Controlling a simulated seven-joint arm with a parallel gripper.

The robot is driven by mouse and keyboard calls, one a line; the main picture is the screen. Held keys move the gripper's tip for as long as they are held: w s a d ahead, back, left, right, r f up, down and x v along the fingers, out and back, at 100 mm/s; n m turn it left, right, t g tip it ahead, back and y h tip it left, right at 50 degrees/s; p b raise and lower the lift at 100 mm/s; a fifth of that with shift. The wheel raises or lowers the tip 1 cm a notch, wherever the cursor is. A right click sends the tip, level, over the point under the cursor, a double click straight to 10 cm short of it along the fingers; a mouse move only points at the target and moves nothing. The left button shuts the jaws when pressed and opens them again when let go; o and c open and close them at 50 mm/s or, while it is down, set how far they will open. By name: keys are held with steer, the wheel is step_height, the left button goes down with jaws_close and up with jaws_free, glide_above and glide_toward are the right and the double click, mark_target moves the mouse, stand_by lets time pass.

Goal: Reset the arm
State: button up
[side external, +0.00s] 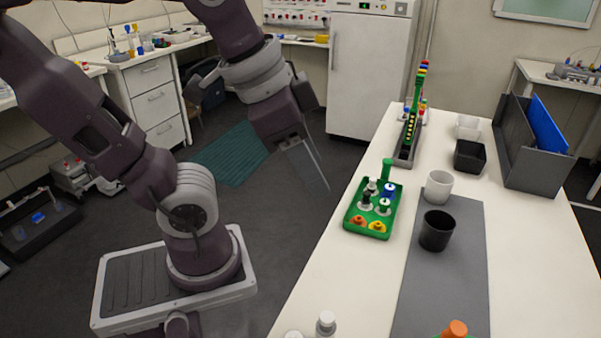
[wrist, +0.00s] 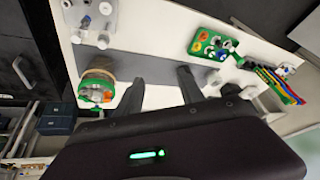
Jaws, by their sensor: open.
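My gripper (side external: 322,184) hangs in the air left of the bench in the side external view, its fingers pointing down and to the right. In the wrist view my gripper (wrist: 160,84) shows two dark fingers spread apart with nothing between them. The white bench (side external: 310,290) lies to its right. The green tray (side external: 347,222) on the bench holds several small capped parts and is apart from the gripper. The tray also shows in the wrist view (wrist: 212,45).
A grey mat (side external: 440,285) bears a white cup (side external: 438,188) and a black cup (side external: 437,231). Behind are a long rack (side external: 405,155), a black bin (side external: 469,157) and a grey organizer (side external: 525,150). An orange-topped vessel (side external: 455,329) is at the front edge. Open floor lies left of the bench.

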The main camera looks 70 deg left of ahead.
steer(key=s+f+n, duration=0.1)
steer(key=s+a+f+n, duration=0.1)
steer(key=n, duration=0.1)
steer(key=shift+a+t, duration=0.2)
steer(key=shift+t, duration=0.1)
stand_by(0.9)
